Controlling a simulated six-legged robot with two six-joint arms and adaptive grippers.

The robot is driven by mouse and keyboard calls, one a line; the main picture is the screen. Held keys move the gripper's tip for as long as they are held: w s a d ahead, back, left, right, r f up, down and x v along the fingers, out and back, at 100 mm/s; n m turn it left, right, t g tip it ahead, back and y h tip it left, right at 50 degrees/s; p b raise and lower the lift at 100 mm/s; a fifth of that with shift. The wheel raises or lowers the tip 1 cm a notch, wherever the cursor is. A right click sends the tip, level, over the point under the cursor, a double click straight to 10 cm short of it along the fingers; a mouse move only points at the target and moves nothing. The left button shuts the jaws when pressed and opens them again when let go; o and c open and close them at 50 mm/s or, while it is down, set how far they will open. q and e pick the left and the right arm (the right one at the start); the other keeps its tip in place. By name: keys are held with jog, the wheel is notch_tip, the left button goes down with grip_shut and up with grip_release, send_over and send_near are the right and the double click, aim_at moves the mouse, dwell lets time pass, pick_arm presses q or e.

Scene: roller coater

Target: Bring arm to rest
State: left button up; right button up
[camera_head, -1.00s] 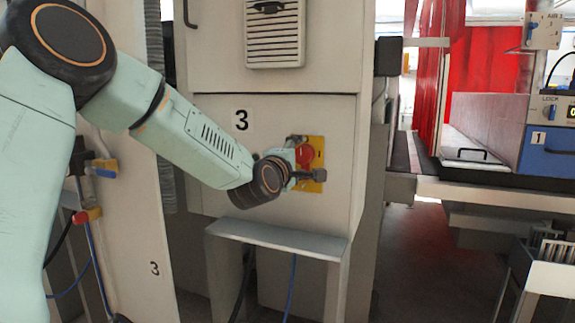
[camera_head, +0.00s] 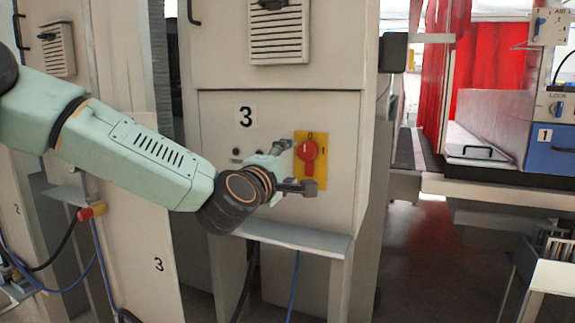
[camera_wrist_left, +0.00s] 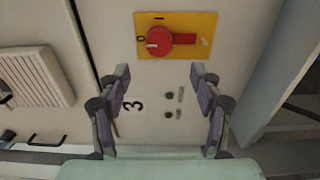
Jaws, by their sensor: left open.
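A red rotary switch (camera_head: 307,151) sits on a yellow plate (camera_head: 311,182) on the beige cabinet marked 3. In the left wrist view the red switch (camera_wrist_left: 172,40) lies ahead of the fingers, its white-marked end towards the 0. My left gripper (camera_head: 297,167) is in front of the panel by the yellow plate. Its fingers (camera_wrist_left: 160,76) are spread, with nothing between them, and look clear of the switch. My left arm comes in from the left, its forearm sloping down to the wrist. My right gripper is not in view.
A grey shelf (camera_head: 295,236) juts out below the wrist. A vent grille (camera_head: 279,36) is above the panel. A blue box (camera_head: 550,150) and conveyor stand at right, with open floor (camera_head: 415,260) between.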

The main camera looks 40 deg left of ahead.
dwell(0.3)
pick_arm(q)
jog(key=s+d+f+m+g+h, duration=0.25)
jog(key=d+f+m, duration=0.2)
jog(key=f, duration=0.45)
jog(key=s+d+f+m+g+h, duration=0.1)
jog(key=s+d+f+m+g, duration=0.3)
jog(key=f, duration=0.6)
jog(key=s+d+f+m+g+h, duration=0.1)
jog(key=s+d+f+m, duration=0.15)
jog(key=f+m, duration=0.5)
jog(key=s+d+f+m+g, duration=0.2)
jog(key=s+f+g, duration=0.3)
jog(key=s+f, duration=0.6)
jog(key=s+d+f+m+g, duration=0.2)
jog(key=s+f+g, duration=0.3)
jog(key=s+f, duration=0.7)
jog(key=s, duration=0.5)
jog(key=shift+s+d, duration=0.25)
jog(key=shift+d, duration=0.15)
jog(key=shift+f, duration=0.1)
